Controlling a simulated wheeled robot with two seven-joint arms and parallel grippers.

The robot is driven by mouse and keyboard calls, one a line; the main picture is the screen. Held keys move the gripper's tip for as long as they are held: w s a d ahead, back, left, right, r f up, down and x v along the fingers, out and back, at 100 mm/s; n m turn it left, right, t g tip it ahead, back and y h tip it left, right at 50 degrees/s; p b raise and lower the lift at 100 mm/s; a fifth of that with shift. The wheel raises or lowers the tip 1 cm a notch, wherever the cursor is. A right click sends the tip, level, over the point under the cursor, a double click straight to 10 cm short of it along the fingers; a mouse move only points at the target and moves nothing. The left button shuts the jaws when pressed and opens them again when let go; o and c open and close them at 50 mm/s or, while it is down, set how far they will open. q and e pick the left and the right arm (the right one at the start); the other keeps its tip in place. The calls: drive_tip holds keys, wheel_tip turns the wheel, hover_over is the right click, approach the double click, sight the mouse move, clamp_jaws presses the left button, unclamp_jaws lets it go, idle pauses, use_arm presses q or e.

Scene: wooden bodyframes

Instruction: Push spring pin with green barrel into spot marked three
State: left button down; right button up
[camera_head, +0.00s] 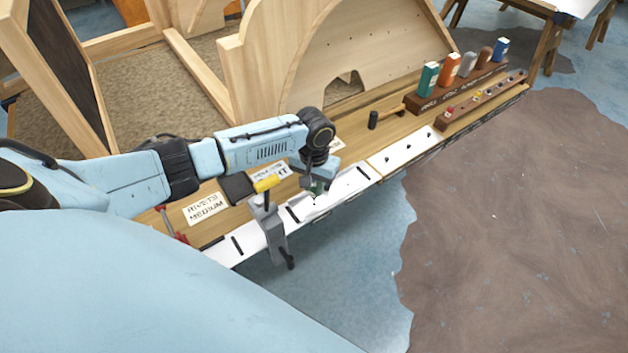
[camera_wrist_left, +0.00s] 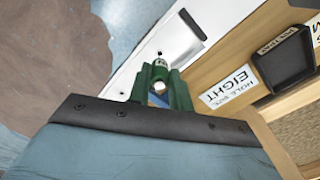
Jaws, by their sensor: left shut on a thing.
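My left gripper (camera_head: 316,190) is over the white strip along the workbench's front edge, just right of a grey clamp. In the left wrist view, its green fingers (camera_wrist_left: 163,88) are close together around a small green piece with a pale round end, which looks like the green-barrel spring pin (camera_wrist_left: 159,66). The fingers hide most of the pin, and I cannot tell whether its tip touches the strip. The white strip (camera_head: 350,186) has dark slots. No mark reading three is legible. My right gripper is not in view.
The grey clamp with a yellow handle (camera_head: 267,184) stands close left of the gripper. A hammer (camera_head: 385,114), a rack of coloured blocks (camera_head: 450,88) and a small-parts rack (camera_head: 480,104) lie to the right. A card reading "HOLE SIZE EIGHT" (camera_wrist_left: 229,88) lies beside a black tray (camera_wrist_left: 284,55).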

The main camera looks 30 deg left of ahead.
sight(314, 195)
use_arm(q)
drive_tip(key=shift+f, duration=0.45)
idle(0.5)
drive_tip(key=shift+p, duration=0.75)
idle(1.0)
drive_tip(key=shift+f+b, duration=0.7)
drive_tip(key=shift+f, duration=1.05)
drive_tip(key=c, duration=1.2)
unclamp_jaws()
